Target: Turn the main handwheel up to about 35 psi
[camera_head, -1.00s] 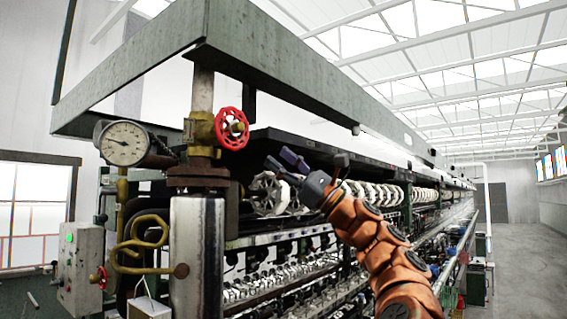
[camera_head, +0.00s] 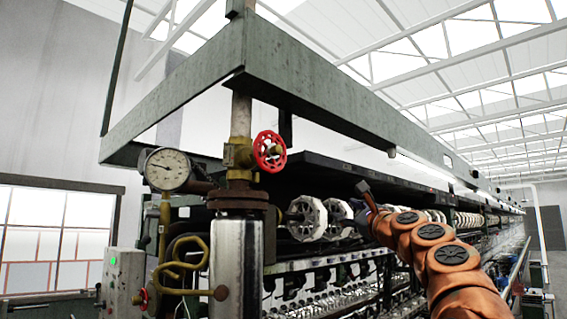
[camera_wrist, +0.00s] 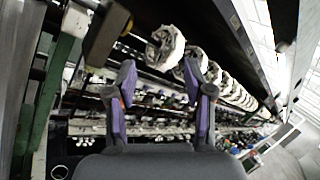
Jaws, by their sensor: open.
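The main handwheel (camera_head: 269,151) is a red spoked wheel on a brass valve (camera_head: 238,155) on the upright pipe, left of centre in the head view. A round white pressure gauge (camera_head: 167,169) sits left of it; its needle is too small to read surely. My gripper (camera_head: 366,192) is to the right of and lower than the handwheel, apart from it. In the wrist view my gripper (camera_wrist: 158,85) shows two purple-padded fingers spread apart with nothing between them. The handwheel is not visible in the wrist view.
A green steel beam (camera_head: 330,115) runs overhead. White reels (camera_head: 307,218) line the machine behind. A shiny cylinder (camera_head: 237,262) stands under the valve.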

